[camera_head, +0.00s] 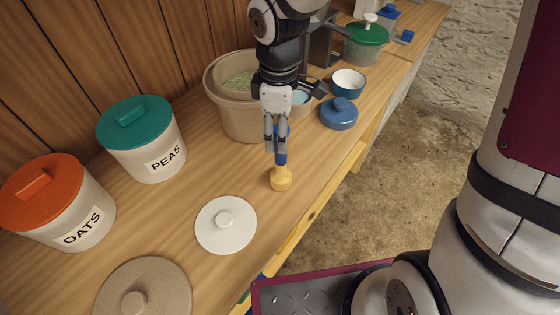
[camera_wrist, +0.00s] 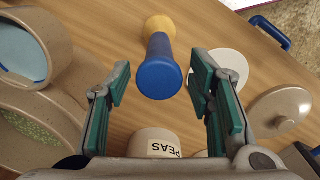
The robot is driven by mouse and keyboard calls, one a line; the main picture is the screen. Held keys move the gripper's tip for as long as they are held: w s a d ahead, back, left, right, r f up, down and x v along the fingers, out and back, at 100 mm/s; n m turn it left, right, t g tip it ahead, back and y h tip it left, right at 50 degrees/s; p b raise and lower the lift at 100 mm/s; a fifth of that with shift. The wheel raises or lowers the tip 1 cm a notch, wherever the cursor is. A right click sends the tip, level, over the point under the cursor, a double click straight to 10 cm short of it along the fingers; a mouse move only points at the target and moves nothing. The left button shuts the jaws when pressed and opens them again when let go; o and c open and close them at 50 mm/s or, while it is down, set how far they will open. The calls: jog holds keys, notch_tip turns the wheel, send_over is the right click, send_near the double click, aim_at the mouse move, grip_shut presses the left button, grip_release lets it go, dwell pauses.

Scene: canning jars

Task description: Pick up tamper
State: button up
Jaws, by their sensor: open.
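The tamper, with a blue handle and a yellow base (camera_head: 281,179), stands upright on the wooden counter (camera_head: 232,177). In the wrist view its blue handle (camera_wrist: 159,75) points toward the camera, between and a little beyond the finger pads. My gripper (camera_head: 277,146) is above the tamper with its fingers pointing down. In the wrist view my gripper (camera_wrist: 160,88) is open and empty, with green pads on either side. The head view shows the fingers around the level of the handle's top; whether they touch it cannot be told.
A beige pot of green peas (camera_head: 228,105) stands close behind the gripper. A white lid (camera_head: 225,225) lies at front left. A PEAS canister (camera_head: 148,160) and an OATS canister (camera_head: 82,228) stand left. A blue lidded jar (camera_head: 339,115) stands right, near the counter's edge.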

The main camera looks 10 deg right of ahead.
aim_at(281, 159)
jog(key=shift+d+f, duration=0.15)
jog(key=shift+f, duration=3)
grip_shut()
